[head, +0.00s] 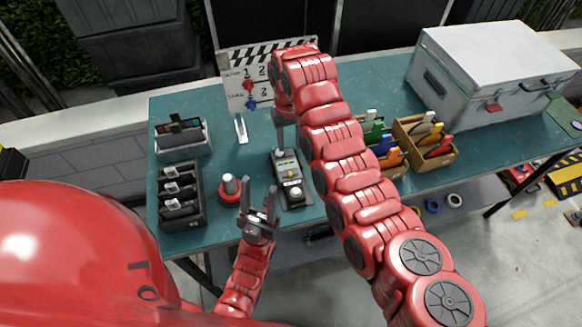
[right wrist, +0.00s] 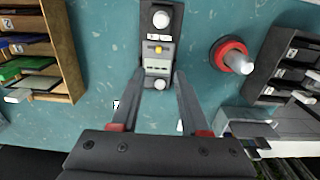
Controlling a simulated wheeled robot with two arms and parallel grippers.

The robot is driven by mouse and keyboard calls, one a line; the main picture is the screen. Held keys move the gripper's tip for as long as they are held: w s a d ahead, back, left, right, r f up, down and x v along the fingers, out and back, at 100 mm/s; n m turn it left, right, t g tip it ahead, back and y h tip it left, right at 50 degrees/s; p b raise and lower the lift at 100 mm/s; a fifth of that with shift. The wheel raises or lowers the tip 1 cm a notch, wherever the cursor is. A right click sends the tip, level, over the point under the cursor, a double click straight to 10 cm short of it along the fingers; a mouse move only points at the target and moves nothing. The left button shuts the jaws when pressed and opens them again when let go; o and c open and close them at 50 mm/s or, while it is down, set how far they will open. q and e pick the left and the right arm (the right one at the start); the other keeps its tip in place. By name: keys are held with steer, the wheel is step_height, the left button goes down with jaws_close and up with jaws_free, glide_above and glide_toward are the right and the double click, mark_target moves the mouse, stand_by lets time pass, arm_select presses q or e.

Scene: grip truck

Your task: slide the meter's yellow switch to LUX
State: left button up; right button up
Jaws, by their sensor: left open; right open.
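The meter (head: 288,168) is a dark, narrow device lying on the teal table, with a white dome at its near end. It also shows in the right wrist view (right wrist: 151,34), with its yellow switch (right wrist: 158,49) near the middle of its face. The switch labels are too small to read. My right gripper (head: 282,143) points down over the meter's far end. In the right wrist view its open, empty fingers (right wrist: 173,74) reach toward that end, short of the switch; contact cannot be told. My left gripper (head: 259,200) is open and empty, left of the meter's near end.
A red-based post (head: 230,190) stands left of the meter. Black trays (head: 182,195) and a grey holder (head: 183,142) line the left side. A clapperboard (head: 240,85) stands behind. Wooden bins (head: 425,150) and a white case (head: 490,75) are on the right.

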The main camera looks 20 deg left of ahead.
steer(key=b, duration=0.4)
glide_above(290, 173)
step_height(290, 173, down, 8)
steer(key=shift+d+f, duration=0.1)
steer(key=shift+f, duration=0.15)
step_height(290, 173, down, 5)
steer(key=shift+r+p, duration=0.2)
steer(key=shift+p, duration=0.6)
steer(key=shift+f, duration=0.65)
jaws_close()
